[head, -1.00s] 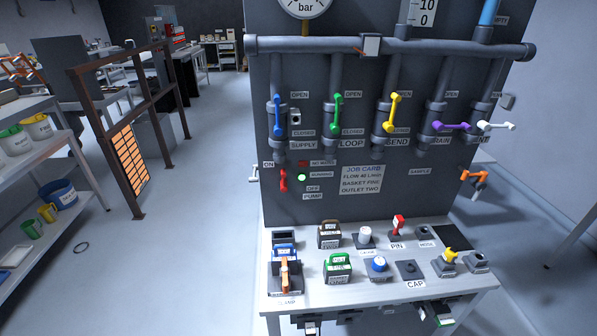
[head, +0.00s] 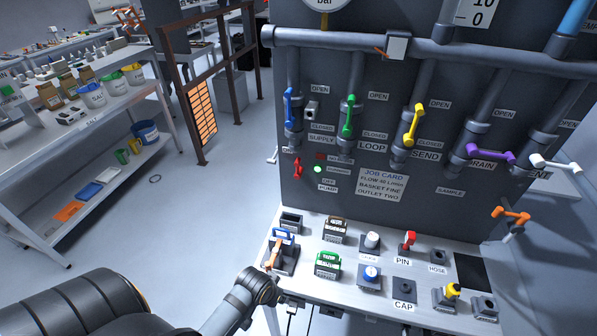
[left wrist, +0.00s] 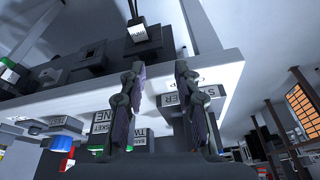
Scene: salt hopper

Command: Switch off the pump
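The red pump lever (head: 297,168) is on the left of the dark panel in the head view, pointing mostly down. A lit green lamp (head: 318,169) is beside it, with the OFF and PUMP labels below. My left arm comes in from the lower left, and its wrist ends near the front left of the bench; its fingers are not clear there. In the left wrist view my left gripper (left wrist: 159,75) is open, with nothing between its two fingers, near the bench's edge. The lever is not visible in that view. My right gripper is not in view.
Several coloured valve handles, including a blue one (head: 289,106) and a green one (head: 349,116), line the panel above and right of the lever. The bench (head: 286,222) below carries blocks, caps and an orange-handled clamp (head: 275,255). Open floor lies left of the panel.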

